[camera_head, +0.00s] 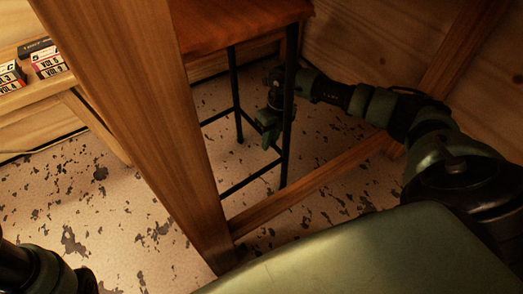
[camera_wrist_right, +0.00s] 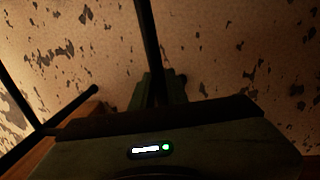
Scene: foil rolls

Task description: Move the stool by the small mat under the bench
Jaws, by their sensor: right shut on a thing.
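The stool (camera_head: 240,18) has a reddish-brown wooden seat and thin black legs with cross bars. It stands behind a thick wooden post, which hides part of it. My right gripper (camera_head: 269,126) is low among the stool's legs and shut on one black leg. In the right wrist view the black leg (camera_wrist_right: 150,45) runs down between the gripper's fingers (camera_wrist_right: 157,88). The small mat is not visible, and I cannot tell for sure which wooden piece is the bench. My left gripper is out of view; only part of that arm shows at lower left.
The thick wooden post (camera_head: 150,110) and a low wooden rail (camera_head: 310,183) frame the stool's space. A wooden ledge (camera_head: 35,92) at left carries several boxes (camera_head: 45,60). Plank walls (camera_head: 360,40) close off the back and right. Speckled floor (camera_head: 80,200) is open at left.

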